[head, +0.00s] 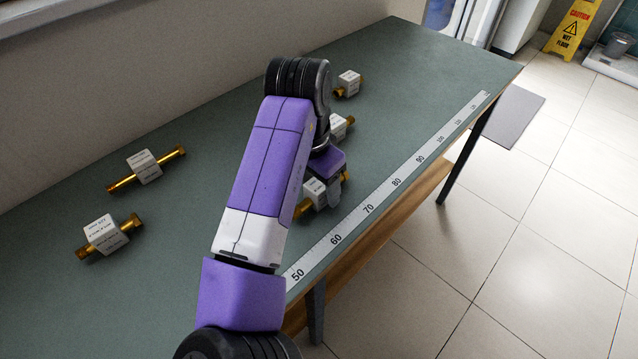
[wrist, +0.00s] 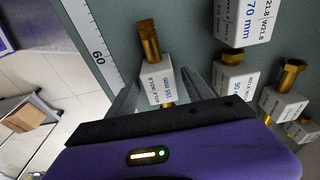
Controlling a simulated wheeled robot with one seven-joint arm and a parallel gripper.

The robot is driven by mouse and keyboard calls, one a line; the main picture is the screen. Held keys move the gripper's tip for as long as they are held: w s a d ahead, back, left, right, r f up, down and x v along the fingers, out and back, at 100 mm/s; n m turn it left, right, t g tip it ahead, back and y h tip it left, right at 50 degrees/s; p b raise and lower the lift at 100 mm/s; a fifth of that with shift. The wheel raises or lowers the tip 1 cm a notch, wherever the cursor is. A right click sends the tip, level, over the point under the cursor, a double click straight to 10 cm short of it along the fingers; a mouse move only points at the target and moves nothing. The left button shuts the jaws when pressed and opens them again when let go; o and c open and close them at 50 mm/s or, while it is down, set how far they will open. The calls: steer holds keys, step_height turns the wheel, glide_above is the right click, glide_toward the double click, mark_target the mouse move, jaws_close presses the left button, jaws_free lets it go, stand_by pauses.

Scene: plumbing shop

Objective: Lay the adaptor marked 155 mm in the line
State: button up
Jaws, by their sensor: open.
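My gripper (head: 336,190) is low over the bench near the ruler strip, mostly hidden by my arm in the head view. In the wrist view my gripper (wrist: 172,86) is open, with one finger on either side of a brass adaptor with a white block (wrist: 157,80). Its blue lettering is upside down and appears to read 155 mm. The threaded brass end points away from my gripper; the near end is mostly hidden. This adaptor also shows in the head view (head: 315,191), partly covered by my gripper. I cannot tell whether the fingers touch it.
The ruler strip (head: 369,209) runs along the bench's front edge. Other adaptors lie farther back (head: 340,127) (head: 348,81) and at the left (head: 145,166) (head: 105,234). In the wrist view, one marked 70 mm (wrist: 240,24) and another (wrist: 234,86) are close right of my gripper.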

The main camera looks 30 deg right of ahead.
mark_target(312, 188)
step_height(312, 188, up, 12)
steer(key=a, duration=0.1)
steer(key=shift+s+a, duration=0.3)
steer(key=shift+a, duration=0.05)
stand_by(0.4)
